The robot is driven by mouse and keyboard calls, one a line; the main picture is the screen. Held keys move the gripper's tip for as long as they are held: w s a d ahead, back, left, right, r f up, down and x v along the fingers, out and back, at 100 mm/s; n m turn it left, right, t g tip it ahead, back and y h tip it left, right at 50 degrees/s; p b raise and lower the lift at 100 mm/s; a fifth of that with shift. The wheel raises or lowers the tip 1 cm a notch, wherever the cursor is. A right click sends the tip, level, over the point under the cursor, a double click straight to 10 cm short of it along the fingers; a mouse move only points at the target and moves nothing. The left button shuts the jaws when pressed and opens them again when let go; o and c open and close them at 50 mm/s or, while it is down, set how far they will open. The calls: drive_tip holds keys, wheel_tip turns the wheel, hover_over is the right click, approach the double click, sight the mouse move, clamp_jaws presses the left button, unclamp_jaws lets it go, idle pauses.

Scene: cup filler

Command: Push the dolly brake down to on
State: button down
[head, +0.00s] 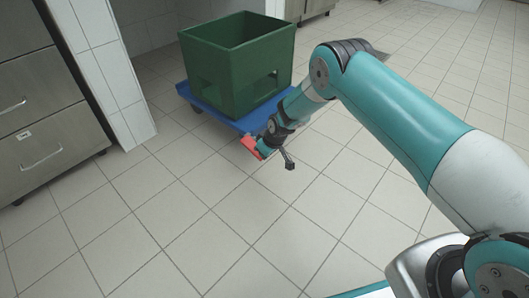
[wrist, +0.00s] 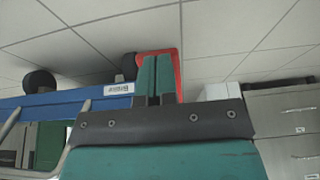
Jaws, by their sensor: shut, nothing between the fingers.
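The blue dolly (head: 199,99) stands on the tiled floor in the head view, with a green crate on it. Its red brake pedal (head: 250,145) sticks out at the near corner and looks tilted. My gripper (head: 263,148) is right at the pedal, beside or over it. In the wrist view, which is upside down, my gripper (wrist: 157,80) has its two teal fingers together with nothing between them. The red pedal (wrist: 177,75) shows behind and around them, partly hidden. I cannot tell whether the fingers touch it. The dolly's blue edge (wrist: 62,103) is to the left.
The green crate (head: 232,92) is open-topped. Dark dolly wheels (wrist: 40,80) show in the wrist view. Metal drawers (head: 45,120) and a tiled wall end (head: 110,75) stand to the left. The floor in front of the dolly (head: 180,225) is clear.

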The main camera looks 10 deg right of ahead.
drive_tip(key=shift+r, duration=0.1)
drive_tip(key=s+d+r+p, duration=0.5)
drive_tip(key=s+r+p, duration=0.2)
drive_tip(key=r+p, duration=0.3)
drive_tip(key=shift+r, duration=0.2)
idle(0.4)
